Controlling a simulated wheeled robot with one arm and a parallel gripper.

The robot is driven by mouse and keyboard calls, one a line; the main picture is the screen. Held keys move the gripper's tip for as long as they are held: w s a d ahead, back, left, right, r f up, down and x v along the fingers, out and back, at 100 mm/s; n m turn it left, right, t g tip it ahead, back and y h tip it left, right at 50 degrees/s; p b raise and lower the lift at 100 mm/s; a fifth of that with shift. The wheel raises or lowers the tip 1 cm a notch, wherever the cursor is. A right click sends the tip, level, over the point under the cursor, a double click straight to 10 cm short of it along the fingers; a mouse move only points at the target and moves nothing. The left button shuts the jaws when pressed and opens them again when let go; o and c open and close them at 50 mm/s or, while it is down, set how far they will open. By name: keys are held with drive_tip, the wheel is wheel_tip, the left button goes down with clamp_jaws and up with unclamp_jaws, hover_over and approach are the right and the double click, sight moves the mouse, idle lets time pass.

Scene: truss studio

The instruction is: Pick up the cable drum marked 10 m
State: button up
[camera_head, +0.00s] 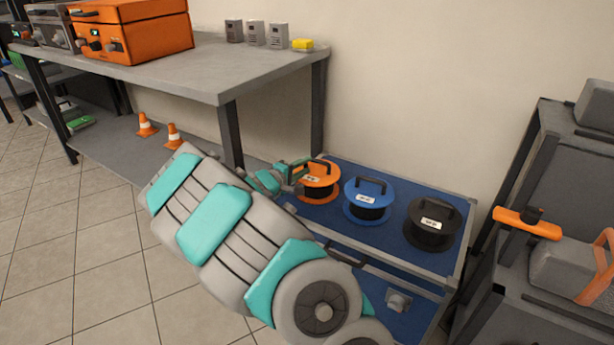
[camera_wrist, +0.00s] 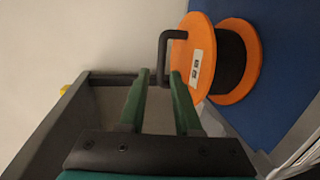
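Three cable drums stand in a row on the blue-topped cart: an orange drum (camera_head: 318,188), a blue drum (camera_head: 366,205) and a black drum (camera_head: 432,226). Each has a dark handle and a small white label; the label writing is too small to read. My gripper (camera_head: 299,172) is at the left side of the orange drum, by its handle. In the wrist view the two green fingers of my gripper (camera_wrist: 160,76) are apart, with the orange drum (camera_wrist: 236,62) just beyond. The handle's lower end shows between the fingertips; I cannot tell whether it lies between them in depth.
The blue cart top (camera_head: 400,250) has raised grey edges. A grey workbench (camera_head: 200,65) with an orange case (camera_head: 130,30) stands left, its leg close to my arm. A dark rack (camera_head: 540,200) stands right. The wall is close behind the drums.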

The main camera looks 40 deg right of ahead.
sight(317, 162)
drive_tip(key=x, duration=0.4)
drive_tip(key=p+x, duration=0.1)
drive_tip(key=x, duration=0.1)
drive_tip(key=shift+s+d+f, duration=0.25)
drive_tip(key=shift+d+f, duration=0.05)
drive_tip(key=shift+d, duration=0.15)
clamp_jaws()
idle(1.0)
